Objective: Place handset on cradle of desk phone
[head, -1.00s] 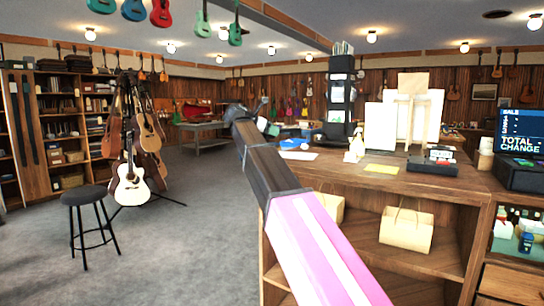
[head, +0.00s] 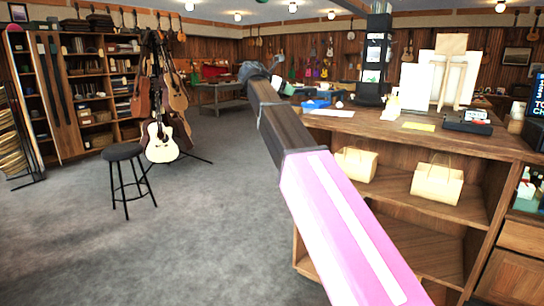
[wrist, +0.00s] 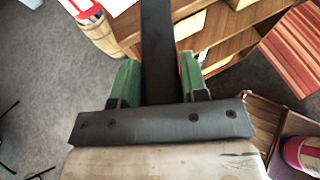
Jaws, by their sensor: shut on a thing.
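My gripper shows in the wrist view (wrist: 158,80) with green fingers on both sides of a long, flat black piece (wrist: 158,40). It is shut on this piece, which looks like the handset; its far end runs out of the top of the picture. In the head view my arm reaches forward, and its far end hides the fingers and what they hold. A low black device with pale parts (head: 468,122) sits on the right of the counter; it may be the desk phone, but I cannot make out a cradle. My gripper is well left of it.
The wooden counter (head: 470,143) has open shelves with paper bags (head: 437,184). A yellow sheet (head: 418,126), white boards and a black display stand (head: 376,60) are on top. A stool (head: 124,152) and guitar stand are at left. Open grey floor lies between.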

